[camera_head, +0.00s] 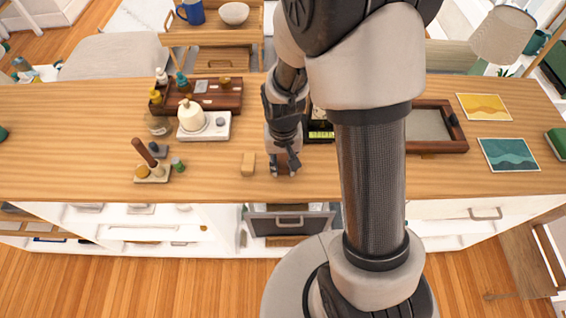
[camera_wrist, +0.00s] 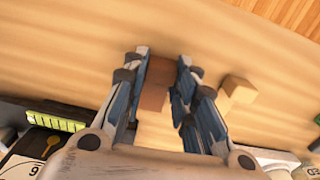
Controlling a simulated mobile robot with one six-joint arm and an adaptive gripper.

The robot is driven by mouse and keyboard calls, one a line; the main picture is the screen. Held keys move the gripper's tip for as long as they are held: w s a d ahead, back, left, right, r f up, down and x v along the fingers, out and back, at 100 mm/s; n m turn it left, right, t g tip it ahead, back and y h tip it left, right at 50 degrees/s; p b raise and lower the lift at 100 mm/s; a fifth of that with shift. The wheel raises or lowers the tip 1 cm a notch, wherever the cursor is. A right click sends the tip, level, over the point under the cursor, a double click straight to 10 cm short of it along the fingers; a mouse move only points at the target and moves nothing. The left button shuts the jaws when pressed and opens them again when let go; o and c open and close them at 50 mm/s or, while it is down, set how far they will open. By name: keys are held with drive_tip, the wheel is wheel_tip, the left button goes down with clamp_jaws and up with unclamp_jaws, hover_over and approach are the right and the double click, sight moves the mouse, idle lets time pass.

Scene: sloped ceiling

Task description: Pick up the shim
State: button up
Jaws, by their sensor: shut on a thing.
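A brown wooden block, which I take as the shim (camera_wrist: 156,86), sits between the two fingers of my gripper (camera_wrist: 164,60) in the wrist view. The fingers are closed on its sides. In the head view my gripper (camera_head: 285,172) points down, low over the front middle of the wooden counter, and the shim shows only as a small brown patch between the fingers. I cannot tell whether it touches the counter. A lighter tan block (camera_head: 248,163) lies on the counter just left of my gripper; the wrist view shows it beside the right finger (camera_wrist: 238,92).
On the wooden counter (camera_head: 80,150), a small board with pegs (camera_head: 153,173), a white stand with a cream pot (camera_head: 203,127) and a dark wooden tray (camera_head: 215,104) stand to the left. A framed tray (camera_head: 437,147) and two pictures lie right. The counter's front edge is close.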

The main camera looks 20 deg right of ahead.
sight(283, 165)
wheel_tip(283, 165, up, 20)
drive_tip(key=p, duration=0.6)
drive_tip(key=shift+p, duration=0.4)
drive_tip(key=shift+f, duration=0.1)
